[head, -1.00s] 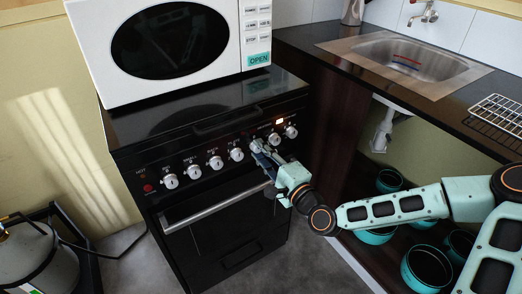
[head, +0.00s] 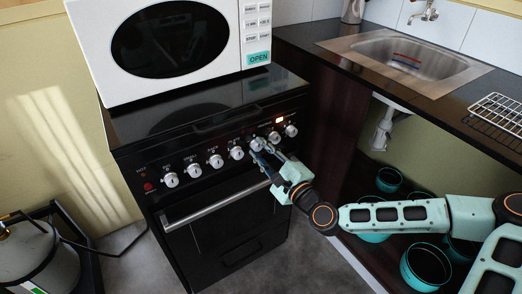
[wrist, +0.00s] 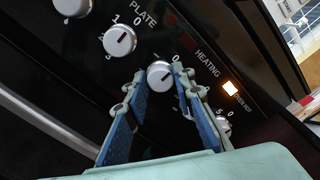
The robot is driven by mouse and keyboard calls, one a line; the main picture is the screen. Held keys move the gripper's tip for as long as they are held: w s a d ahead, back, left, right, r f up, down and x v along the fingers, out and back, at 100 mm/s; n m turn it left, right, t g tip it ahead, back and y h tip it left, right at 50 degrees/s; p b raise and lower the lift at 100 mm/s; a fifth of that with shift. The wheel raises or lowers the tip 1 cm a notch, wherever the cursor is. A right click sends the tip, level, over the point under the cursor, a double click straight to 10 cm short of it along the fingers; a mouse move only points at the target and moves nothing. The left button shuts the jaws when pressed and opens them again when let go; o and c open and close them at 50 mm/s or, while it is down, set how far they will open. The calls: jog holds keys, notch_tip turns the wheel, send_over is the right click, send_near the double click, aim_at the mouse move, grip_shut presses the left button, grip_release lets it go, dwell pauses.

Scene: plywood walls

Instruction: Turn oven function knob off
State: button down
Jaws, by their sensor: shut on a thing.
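The black oven (head: 225,215) has a row of white round knobs on its front panel. My gripper (head: 260,152) is at the third knob from the right end in the head view. In the wrist view my gripper (wrist: 161,78) has its two blue fingers on either side of a white knob (wrist: 160,76) and is shut on it. The knob has a dark pointer line. The lettering HEATING stands beside it. I cannot read its full scale.
An orange light (head: 278,120) is lit above the right-hand knobs. A neighbouring knob (wrist: 120,41) is close to the left finger. The oven handle (head: 215,203) runs below the panel. A white microwave (head: 222,45) stands on top.

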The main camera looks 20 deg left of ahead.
jog(key=c, duration=1.6)
grip_release()
jog(key=v, duration=1.2)
jog(key=shift+f, duration=0.1)
